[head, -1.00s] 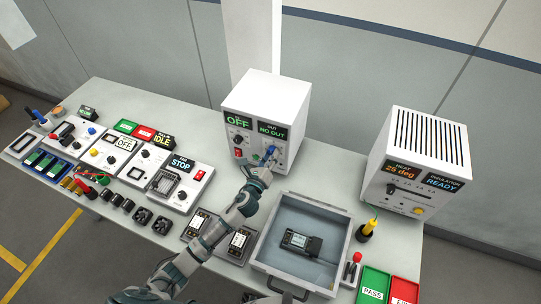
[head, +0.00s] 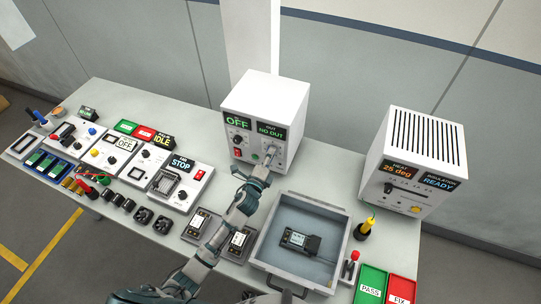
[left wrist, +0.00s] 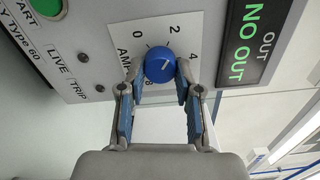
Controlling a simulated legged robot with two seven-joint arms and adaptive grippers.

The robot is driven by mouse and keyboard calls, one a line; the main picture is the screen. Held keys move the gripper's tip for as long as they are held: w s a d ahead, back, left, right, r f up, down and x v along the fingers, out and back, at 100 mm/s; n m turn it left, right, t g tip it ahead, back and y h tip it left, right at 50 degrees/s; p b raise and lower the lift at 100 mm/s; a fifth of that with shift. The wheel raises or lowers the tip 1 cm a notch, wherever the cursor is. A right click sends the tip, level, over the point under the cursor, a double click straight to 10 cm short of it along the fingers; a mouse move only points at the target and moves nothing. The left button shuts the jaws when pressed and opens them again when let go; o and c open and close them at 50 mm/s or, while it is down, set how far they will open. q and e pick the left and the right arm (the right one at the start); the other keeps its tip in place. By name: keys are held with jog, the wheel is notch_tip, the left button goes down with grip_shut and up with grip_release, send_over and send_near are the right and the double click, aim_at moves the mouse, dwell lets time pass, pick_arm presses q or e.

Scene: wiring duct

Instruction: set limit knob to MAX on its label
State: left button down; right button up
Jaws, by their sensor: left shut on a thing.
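The blue limit knob (left wrist: 159,66) sits on the white front panel of a box-shaped unit (head: 264,95). In the left wrist view its white mark points up and right, between the 2 and the 4 of the printed label (left wrist: 124,35). The label shows 0, 2, 4, a partly hidden 8 and part of "AMP"; I read no MAX on it. My left gripper (left wrist: 157,71) is shut on the knob, one finger on each side. In the head view the left gripper (head: 268,159) is at the panel and mostly hides the knob.
The unit's displays read OFF and NO OUT (head: 271,131). A grey tray (head: 257,257) holding a dark device stands in front of it. A white heater unit (head: 417,150) stands to the right. Several small control panels (head: 120,145) fill the left table.

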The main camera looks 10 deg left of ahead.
pick_arm(q)
jog(key=shift+a+r+n, duration=0.15)
jog(key=shift+n, duration=0.45)
jog(key=c, duration=0.9)
grip_release()
jog(key=shift+o, duration=0.6)
jog(key=shift+w+f, duration=0.15)
jog(key=shift+f, duration=0.05)
jog(key=s+a, duration=0.2)
jog(key=s, duration=0.9)
jog(key=shift+s+a, duration=0.25)
jog(key=shift+s, duration=0.15)
jog(key=shift+f, duration=0.1)
